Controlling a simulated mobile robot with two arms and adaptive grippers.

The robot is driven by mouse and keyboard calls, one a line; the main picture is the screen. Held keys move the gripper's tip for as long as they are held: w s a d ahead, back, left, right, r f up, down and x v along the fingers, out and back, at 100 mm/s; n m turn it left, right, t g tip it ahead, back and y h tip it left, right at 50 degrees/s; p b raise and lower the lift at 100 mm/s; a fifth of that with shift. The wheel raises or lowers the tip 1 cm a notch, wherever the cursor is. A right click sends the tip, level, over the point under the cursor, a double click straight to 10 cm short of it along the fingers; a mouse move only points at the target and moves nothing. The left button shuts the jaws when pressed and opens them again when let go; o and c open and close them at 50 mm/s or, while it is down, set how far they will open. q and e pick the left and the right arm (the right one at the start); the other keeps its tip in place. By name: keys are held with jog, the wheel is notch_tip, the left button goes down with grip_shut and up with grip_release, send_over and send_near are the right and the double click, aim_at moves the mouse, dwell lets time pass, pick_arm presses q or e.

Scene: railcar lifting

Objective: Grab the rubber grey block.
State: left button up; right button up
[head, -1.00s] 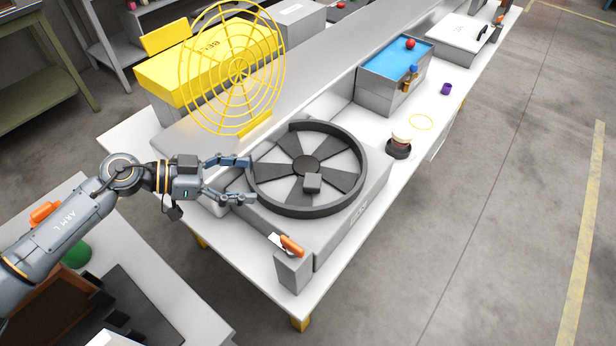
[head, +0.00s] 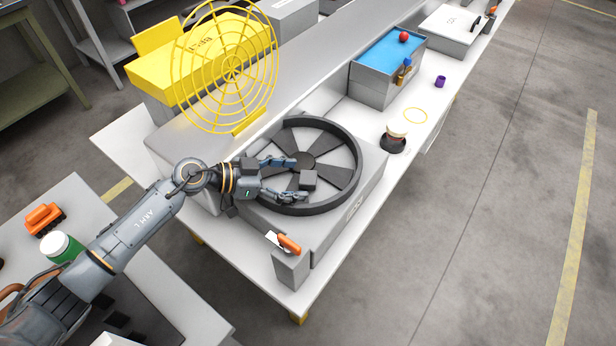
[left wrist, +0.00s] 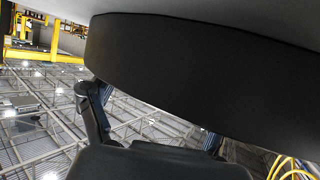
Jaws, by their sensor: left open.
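The grey block (head: 308,179) is a small cube resting in the round black fan (head: 347,138), near its hub in the head view. My left gripper (head: 300,178) is open, with its two fingers reaching over the fan. One finger lies above the block and one below it in the picture. The block appears at the fingertips, but I cannot tell whether they touch it. In the left wrist view a large dark curved surface fills the upper part, and the fingers (left wrist: 150,125) are partly hidden. The block cannot be made out there. My right gripper is not in view.
A yellow wire guard (head: 232,66) stands behind the fan, before a yellow box (head: 150,72). An orange-handled tool (head: 289,244) lies on a grey block-like stand (head: 291,270) at the front corner. A blue-topped box (head: 385,55) stands farther right.

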pick_arm(q)
jog(key=shift+x, duration=0.85)
jog(key=c, duration=0.9)
